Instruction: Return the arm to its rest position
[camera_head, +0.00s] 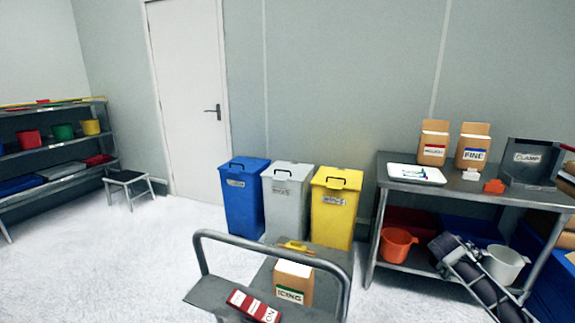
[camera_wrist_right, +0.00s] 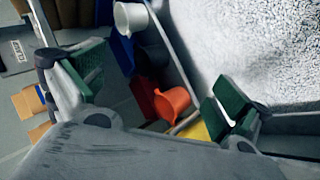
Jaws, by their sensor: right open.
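My right gripper (camera_wrist_right: 162,92) shows in the right wrist view with its two green-padded fingers wide apart and nothing between them touching the pads. Beyond the gap lie the orange jug (camera_wrist_right: 172,102) and the white jug (camera_wrist_right: 130,18), both apart from the fingers. In the head view a grey arm link of mine slants up from the lower right, in front of the steel table (camera_head: 470,190). The fingers are not clear there. My left gripper is in neither view.
A cart (camera_head: 225,298) carries an ICING box (camera_head: 292,285) and a red box (camera_head: 252,306). Blue (camera_head: 242,200), grey (camera_head: 287,205) and yellow (camera_head: 335,212) bins stand by the wall. The tabletop holds two cartons (camera_head: 434,145) and a CLAMP bin (camera_head: 530,165).

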